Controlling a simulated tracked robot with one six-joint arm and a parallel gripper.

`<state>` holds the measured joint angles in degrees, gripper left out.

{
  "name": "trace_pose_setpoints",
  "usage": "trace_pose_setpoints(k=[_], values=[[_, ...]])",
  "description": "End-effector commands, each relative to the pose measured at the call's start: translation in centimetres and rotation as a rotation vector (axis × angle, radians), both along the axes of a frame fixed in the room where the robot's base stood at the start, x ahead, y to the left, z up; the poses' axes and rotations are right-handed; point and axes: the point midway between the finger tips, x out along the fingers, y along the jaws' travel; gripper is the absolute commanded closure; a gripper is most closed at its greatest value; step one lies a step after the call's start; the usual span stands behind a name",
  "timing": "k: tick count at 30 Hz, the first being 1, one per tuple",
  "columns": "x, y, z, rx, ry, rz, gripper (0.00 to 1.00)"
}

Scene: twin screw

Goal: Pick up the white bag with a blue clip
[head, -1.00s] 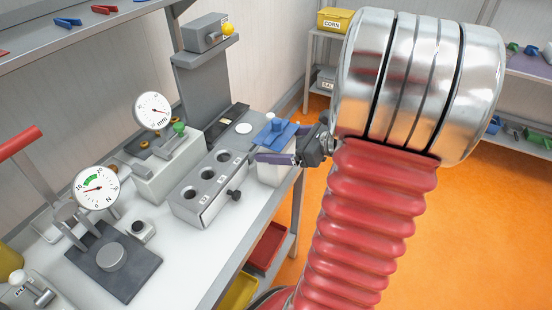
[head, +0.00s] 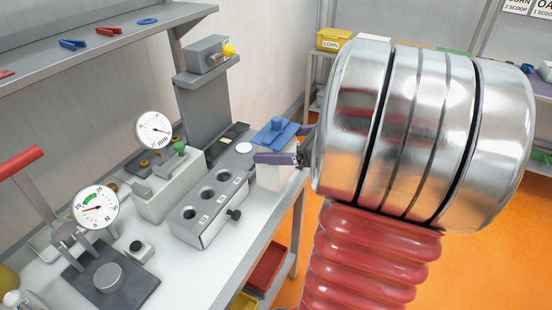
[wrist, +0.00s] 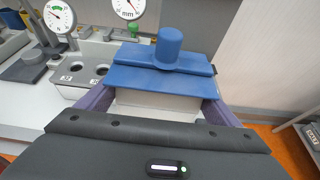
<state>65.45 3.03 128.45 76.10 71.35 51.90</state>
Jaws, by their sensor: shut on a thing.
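The white bag (head: 284,180) is at the bench's far right end in the head view, with a blue clip (head: 277,130) across its top. In the wrist view the blue clip (wrist: 160,72) with its round knob faces me, above the white bag (wrist: 155,106). My gripper (wrist: 157,98) is shut on the bag, with a purple finger on either side just below the clip. In the head view my gripper (head: 285,150) is partly hidden behind my wrist. I cannot tell clearly whether the bag's bottom touches the bench.
A grey block with round holes (head: 207,207) stands left of the bag. Dial gauges (head: 154,130) and a press are further left on the white bench (head: 185,265). A shelf (head: 120,50) hangs above with coloured clips. A red bin (head: 267,268) sits below the bench.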

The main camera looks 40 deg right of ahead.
Motion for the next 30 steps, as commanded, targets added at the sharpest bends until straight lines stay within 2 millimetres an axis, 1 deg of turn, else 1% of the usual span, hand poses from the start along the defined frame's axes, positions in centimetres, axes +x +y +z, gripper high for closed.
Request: trace_pose_setpoints(k=[1,3,6,9,30], values=[[0.0,0.0,1.0,-0.006,-0.002,0.0,0.52],[0.0,0.0,1.9,-0.003,-0.001,0.0,0.52],[0.0,0.0,3.0,-0.002,-0.002,0.0,0.52],[0.0,0.0,3.4,-0.001,0.0,0.0,0.52],[0.0,0.0,3.5,0.0,0.0,-0.001,0.52]])
